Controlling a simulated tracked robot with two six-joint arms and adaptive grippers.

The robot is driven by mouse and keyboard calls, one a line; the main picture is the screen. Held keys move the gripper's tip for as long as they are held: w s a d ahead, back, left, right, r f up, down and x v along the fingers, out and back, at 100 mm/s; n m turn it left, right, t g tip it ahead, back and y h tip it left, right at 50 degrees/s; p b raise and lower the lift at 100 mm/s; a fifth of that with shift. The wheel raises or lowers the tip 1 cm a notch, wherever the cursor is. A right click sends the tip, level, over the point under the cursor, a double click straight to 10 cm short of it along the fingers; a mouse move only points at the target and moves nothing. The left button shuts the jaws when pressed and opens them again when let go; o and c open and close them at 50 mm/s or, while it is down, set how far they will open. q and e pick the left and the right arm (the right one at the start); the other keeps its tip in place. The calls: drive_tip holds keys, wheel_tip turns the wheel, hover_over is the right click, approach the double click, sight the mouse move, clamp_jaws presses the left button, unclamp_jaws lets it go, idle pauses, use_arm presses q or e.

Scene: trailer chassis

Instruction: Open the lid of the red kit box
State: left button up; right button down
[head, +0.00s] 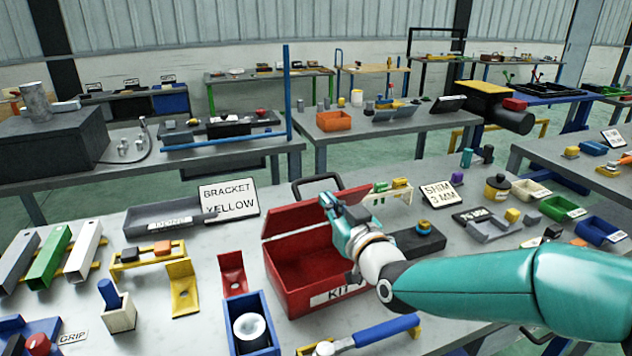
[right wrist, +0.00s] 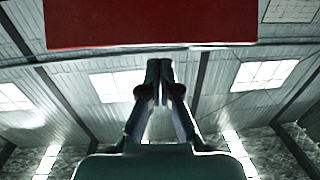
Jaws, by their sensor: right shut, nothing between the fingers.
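The red kit box (head: 305,302), labelled "KIT", stands open-topped on the grey table in the head view, with its inside showing. Its red lid (head: 290,221) stands raised along the box's back edge. A red panel, which looks like the lid (right wrist: 150,22), crosses the top of the right wrist view. My right gripper (head: 330,203) is over the box, close to the lid, and covers part of it. Its fingers (right wrist: 160,70) are shut and empty, just below the red panel; I cannot tell if they touch it. My left gripper is not in view.
A black handle (head: 316,183) shows behind the lid. A blue bin (head: 251,322), a red bracket (head: 232,272) and a yellow bracket (head: 182,287) are left of the box. A blue-handled tool (head: 385,329) lies in front. A dark block (head: 418,240) is at right.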

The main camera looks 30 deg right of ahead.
sight(311, 181)
use_arm(q)
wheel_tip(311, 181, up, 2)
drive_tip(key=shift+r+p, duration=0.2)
drive_tip(key=shift+p, duration=0.75)
use_arm(e)
drive_tip(key=w, duration=0.3)
drive_tip(key=w+d, duration=0.1)
drive_tip(key=w, duration=0.1)
drive_tip(key=shift+w+r, duration=0.15)
drive_tip(key=shift+w, duration=0.2)
